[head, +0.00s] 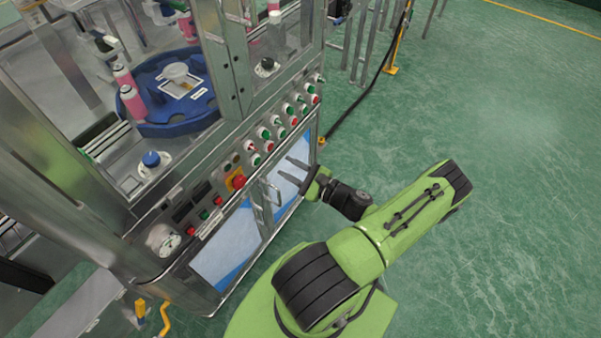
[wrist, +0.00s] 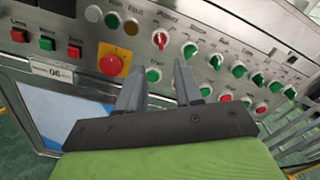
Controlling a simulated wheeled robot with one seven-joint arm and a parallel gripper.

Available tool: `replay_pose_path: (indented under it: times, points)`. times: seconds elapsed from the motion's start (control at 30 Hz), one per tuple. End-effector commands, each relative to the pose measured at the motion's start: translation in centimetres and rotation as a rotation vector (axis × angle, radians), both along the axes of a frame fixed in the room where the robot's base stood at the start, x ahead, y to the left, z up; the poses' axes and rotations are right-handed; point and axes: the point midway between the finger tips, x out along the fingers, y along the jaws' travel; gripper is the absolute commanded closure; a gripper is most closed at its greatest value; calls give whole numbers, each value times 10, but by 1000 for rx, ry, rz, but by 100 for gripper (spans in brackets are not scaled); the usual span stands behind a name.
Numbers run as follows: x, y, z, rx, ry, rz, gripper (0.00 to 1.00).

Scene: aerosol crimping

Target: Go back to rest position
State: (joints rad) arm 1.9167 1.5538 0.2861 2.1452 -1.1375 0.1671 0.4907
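My gripper (head: 295,170) is in front of the crimping machine, just below the right part of its control panel in the head view. In the wrist view my gripper (wrist: 158,80) points at the panel (wrist: 205,75), with its two fingers apart and nothing between them. A gap to the panel seems to remain, but its size is hard to tell. A red emergency stop button (head: 239,181) on a yellow plate shows left of the fingers; it also shows in the wrist view (wrist: 111,64). Green and red buttons and knobs (wrist: 240,70) line the panel to the right.
The machine's metal frame (head: 232,75) stands on the left, with a blue turntable (head: 180,125) and pink cans (head: 132,102) inside. Cabinet doors with a handle (head: 268,196) are below the panel. A black cable (head: 365,92) hangs behind. Green floor (head: 500,110) on the right is clear.

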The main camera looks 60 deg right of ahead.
Motion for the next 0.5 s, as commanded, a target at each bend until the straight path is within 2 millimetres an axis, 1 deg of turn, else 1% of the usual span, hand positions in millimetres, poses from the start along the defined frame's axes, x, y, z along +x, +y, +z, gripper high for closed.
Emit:
replay_pose_path:
  times: [0.03, 0.1, 0.2, 0.3, 0.5]
  points:
    - [-12, -1, 0, 0, 2, -4, 65]
    - [-25, -1, 0, 0, 1, -2, 65]
    - [-36, -1, 0, 0, 0, 0, 65]
    - [-40, -1, 0, 0, -1, 1, 65]
    - [-40, -1, 0, 1, 0, 1, 65]
